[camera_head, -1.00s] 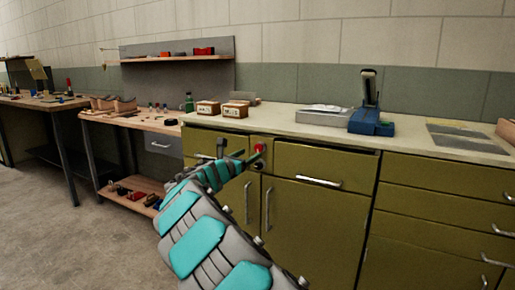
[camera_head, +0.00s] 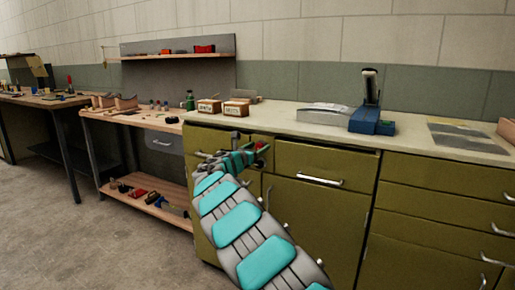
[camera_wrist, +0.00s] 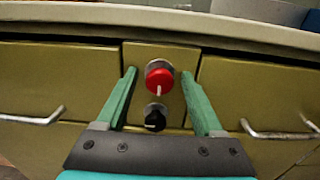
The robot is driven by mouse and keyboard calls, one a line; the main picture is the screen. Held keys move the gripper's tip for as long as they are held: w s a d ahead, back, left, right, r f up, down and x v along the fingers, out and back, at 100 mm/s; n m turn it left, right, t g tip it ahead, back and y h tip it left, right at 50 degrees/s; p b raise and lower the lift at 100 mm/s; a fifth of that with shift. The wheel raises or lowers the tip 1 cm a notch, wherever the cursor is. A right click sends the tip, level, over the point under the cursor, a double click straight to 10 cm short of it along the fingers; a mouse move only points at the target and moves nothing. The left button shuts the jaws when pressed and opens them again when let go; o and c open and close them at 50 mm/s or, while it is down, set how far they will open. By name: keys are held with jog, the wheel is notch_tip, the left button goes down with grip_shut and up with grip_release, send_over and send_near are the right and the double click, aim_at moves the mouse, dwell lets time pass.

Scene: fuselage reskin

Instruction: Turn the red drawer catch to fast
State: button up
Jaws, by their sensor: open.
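The red drawer catch (camera_wrist: 160,76) is a round red knob with a pale pointer mark, on a narrow olive panel (camera_wrist: 145,52) between two drawers. In the wrist view its mark points down. My gripper (camera_wrist: 163,78) is open, its two green fingers to the left and right of the red catch; I cannot tell whether they touch it. A black knob (camera_wrist: 155,117) sits just below the red one, also between the fingers. In the head view my gripper (camera_head: 259,150) is at the cabinet front, and the red catch (camera_head: 262,146) is mostly hidden behind it.
Drawer handles stand out at the left (camera_wrist: 32,118) and right (camera_wrist: 280,131) of the panel. The worktop edge (camera_wrist: 160,18) overhangs above. Small labelled boxes (camera_head: 208,106) and a blue device (camera_head: 371,120) stand on the counter. The floor at left is clear.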

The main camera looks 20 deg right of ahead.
grip_shut()
dwell(0.5)
